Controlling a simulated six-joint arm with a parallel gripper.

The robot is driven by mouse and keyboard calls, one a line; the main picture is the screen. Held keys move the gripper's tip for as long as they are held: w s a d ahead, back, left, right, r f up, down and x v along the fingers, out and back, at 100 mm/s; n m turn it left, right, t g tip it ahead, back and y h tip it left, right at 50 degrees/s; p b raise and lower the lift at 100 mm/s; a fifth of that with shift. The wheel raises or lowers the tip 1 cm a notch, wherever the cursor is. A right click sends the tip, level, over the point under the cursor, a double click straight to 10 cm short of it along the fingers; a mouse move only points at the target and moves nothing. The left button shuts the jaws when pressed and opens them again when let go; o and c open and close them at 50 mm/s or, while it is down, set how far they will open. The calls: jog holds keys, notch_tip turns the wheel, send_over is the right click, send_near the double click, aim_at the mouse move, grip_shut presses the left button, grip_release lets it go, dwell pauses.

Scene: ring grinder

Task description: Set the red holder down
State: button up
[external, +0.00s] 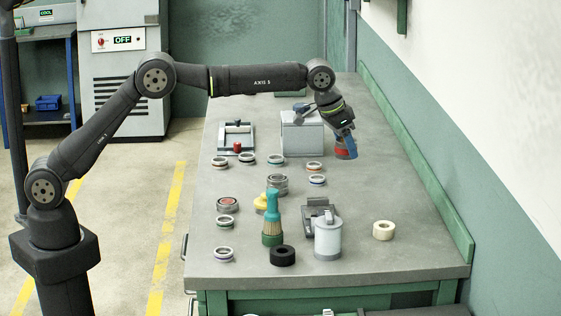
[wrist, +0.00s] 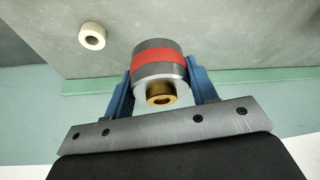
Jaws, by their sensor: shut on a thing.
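The red holder (wrist: 158,65) is a grey cylinder with a red band and a brass-coloured core at its near end. In the wrist view it sits between the two blue fingers of my gripper (wrist: 160,80), which is shut on it. In the external view the red holder (external: 346,153) hangs tilted below my gripper (external: 344,140), over the right side of the bench near the grey box. I cannot tell exactly how far above the bench top it is.
The grey bench (external: 350,210) has free room right of centre. A grey box (external: 302,135) stands left of the gripper. A cream tape roll (external: 383,230) lies toward the right front. Several rings, a teal brush (external: 272,215) and a grey canister (external: 328,238) stand left and front.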

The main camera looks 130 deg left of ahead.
jog(key=s+d+m+t+h, duration=0.1)
jog(key=s+d+m, duration=0.3)
jog(key=d, duration=1.1)
jog(key=s+d+m+t+h, duration=0.1)
jog(key=s+d+m, duration=0.25)
jog(key=d, duration=1.15)
jog(key=s+a+f, duration=0.1)
jog(key=a+f, duration=0.2)
jog(key=f, duration=0.1)
jog(key=a+f, duration=0.4)
jog(key=s+a+f, duration=0.1)
jog(key=a+f, duration=0.3)
jog(key=shift+s+a+f, duration=0.1)
jog(key=shift+s+f, duration=0.15)
jog(key=shift+s, duration=0.1)
jog(key=shift+f, duration=1.95)
jog(key=o, duration=1.5)
jog(key=shift+f, duration=0.15)
